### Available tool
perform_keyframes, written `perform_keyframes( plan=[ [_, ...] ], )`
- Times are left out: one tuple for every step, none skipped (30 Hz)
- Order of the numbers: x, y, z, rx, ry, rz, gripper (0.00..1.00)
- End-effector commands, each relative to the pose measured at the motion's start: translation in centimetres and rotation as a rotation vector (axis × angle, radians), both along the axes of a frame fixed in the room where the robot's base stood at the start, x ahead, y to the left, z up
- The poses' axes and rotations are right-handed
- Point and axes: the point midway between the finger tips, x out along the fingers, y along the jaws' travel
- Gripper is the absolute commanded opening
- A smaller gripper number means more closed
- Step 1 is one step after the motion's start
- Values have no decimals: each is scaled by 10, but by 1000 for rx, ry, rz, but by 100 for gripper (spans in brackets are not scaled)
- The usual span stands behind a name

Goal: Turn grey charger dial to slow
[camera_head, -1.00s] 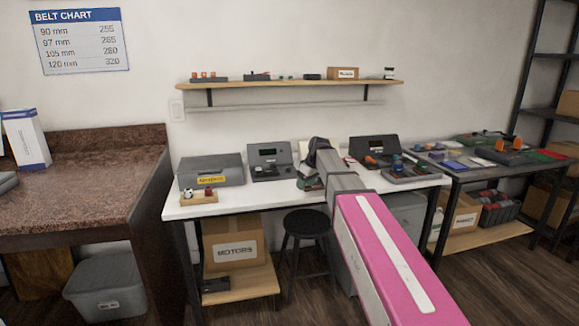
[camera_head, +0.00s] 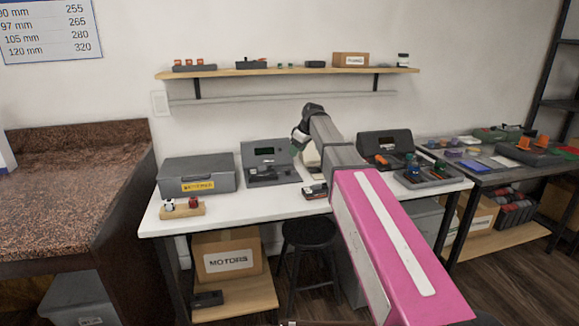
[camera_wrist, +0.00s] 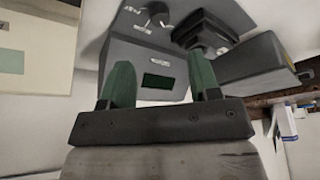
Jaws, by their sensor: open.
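A grey charger (camera_head: 249,160) with a small dark-green screen stands on the white bench, left of my gripper. It also shows in the wrist view (camera_wrist: 127,55), where its grey face with the green screen lies beyond my fingers. My gripper (camera_head: 298,143) is just to the right of the charger in the head view, above the bench. In the wrist view its two green fingers (camera_wrist: 162,78) are spread apart with nothing held between them. Small pale marks and knob-like parts show on the charger's face at the top of that view. I cannot tell the dial's setting.
A grey toolbox (camera_head: 196,178) with a yellow label stands left of the charger. A wooden block (camera_head: 182,211) with small figures sits in front of it. A darker unit (camera_head: 384,142) and a tray of parts (camera_head: 426,178) stand to the right. A shelf (camera_head: 290,71) hangs above.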

Motion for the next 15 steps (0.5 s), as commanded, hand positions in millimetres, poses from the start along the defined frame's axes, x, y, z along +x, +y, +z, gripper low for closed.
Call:
perform_keyframes(
  plan=[
    [1,1,-3,0,1,0,56],
    [1,2,-6,0,1,0,56],
    [2,4,-10,0,1,0,56],
    [3,5,-14,0,1,0,56],
    [3,7,-18,0,2,1,56],
    [5,9,-24,0,2,1,56],
    [6,10,-29,0,2,1,56],
    [7,12,-34,0,2,0,56],
    [8,15,-41,0,2,0,56],
    [9,16,-46,0,2,0,56],
    [10,18,-51,0,2,0,56],
    [12,20,-58,0,2,-1,56],
    [13,22,-63,0,2,-1,56],
    [14,24,-67,0,2,0,56],
    [15,26,-72,0,2,0,56]
  ],
)
